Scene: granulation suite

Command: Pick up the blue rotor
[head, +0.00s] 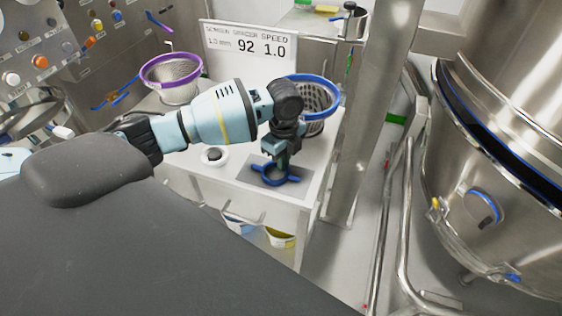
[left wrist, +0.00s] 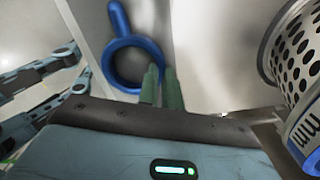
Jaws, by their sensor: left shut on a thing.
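The blue rotor (head: 269,180) is a ring with arms sticking out, low over a grey mat (head: 304,181) on the white bench. In the left wrist view the rotor (left wrist: 120,62) shows as a blue ring with one arm pointing up. My left gripper (head: 281,166) points down at the rotor from above. In the left wrist view its green fingertips (left wrist: 162,84) are close together and shut on the ring's near right side. Whether the rotor touches the mat I cannot tell. My right gripper does not show.
A perforated basket with a blue rim (head: 331,90) stands just behind the gripper. A purple-rimmed mesh basket (head: 172,78) is at the back left. A sign (head: 247,45) stands behind. A steel post (head: 370,110) and a large steel vessel (head: 500,150) are to the right.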

